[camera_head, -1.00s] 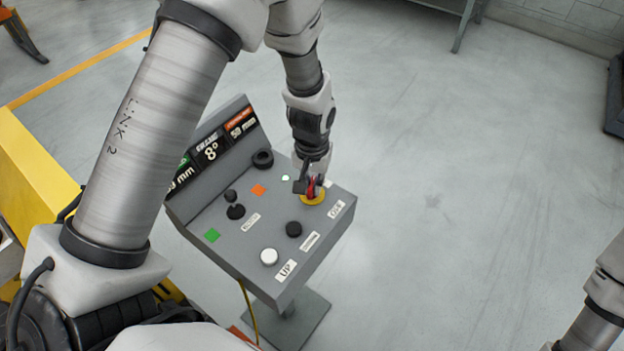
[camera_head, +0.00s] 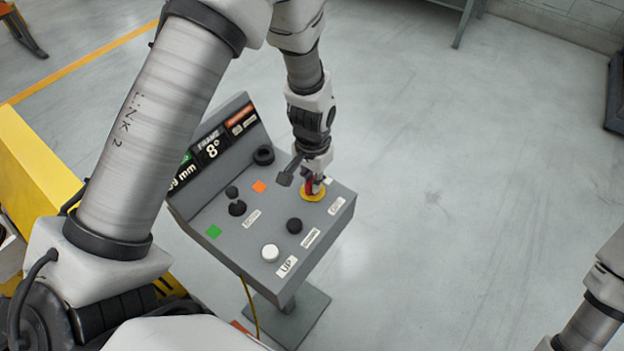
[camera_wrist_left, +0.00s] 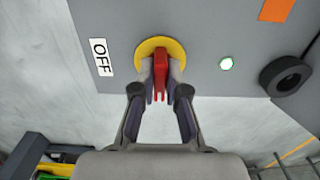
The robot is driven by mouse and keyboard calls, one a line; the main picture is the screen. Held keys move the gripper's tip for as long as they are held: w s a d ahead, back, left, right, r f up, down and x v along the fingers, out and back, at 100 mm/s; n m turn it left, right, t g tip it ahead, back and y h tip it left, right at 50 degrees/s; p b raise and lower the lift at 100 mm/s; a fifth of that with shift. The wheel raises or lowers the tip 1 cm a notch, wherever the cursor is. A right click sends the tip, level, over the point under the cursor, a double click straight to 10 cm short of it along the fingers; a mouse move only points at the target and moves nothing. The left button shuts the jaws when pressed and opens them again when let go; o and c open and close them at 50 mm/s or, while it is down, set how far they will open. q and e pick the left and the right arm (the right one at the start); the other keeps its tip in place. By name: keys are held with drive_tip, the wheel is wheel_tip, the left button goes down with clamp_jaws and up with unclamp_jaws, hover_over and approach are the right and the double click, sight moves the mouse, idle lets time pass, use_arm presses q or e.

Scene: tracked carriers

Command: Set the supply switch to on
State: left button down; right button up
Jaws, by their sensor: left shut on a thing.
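The supply switch is a red handle (camera_wrist_left: 160,75) on a round yellow plate (camera_wrist_left: 146,48), on the sloped top of a grey control console (camera_head: 270,215). In the head view, the red handle (camera_head: 309,187) and yellow plate (camera_head: 313,196) show below my left gripper (camera_head: 315,184). In the left wrist view, my left gripper (camera_wrist_left: 161,80) is shut on the red handle, one finger on each side. An OFF label (camera_wrist_left: 100,57) lies beside the plate. My right gripper is out of view.
A lit round lamp (camera_wrist_left: 227,63) and a black knob (camera_wrist_left: 284,76) are near the switch. The console also carries a white button (camera_head: 270,253), a black button (camera_head: 294,226) and raised display panels (camera_head: 212,148).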

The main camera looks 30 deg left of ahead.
use_arm(q)
drive_tip(key=shift+s+f, duration=0.1)
drive_tip(key=c, duration=1.2)
unclamp_jaws()
drive_tip(key=shift+w, duration=0.2)
wheel_tip(320, 180, up, 12)
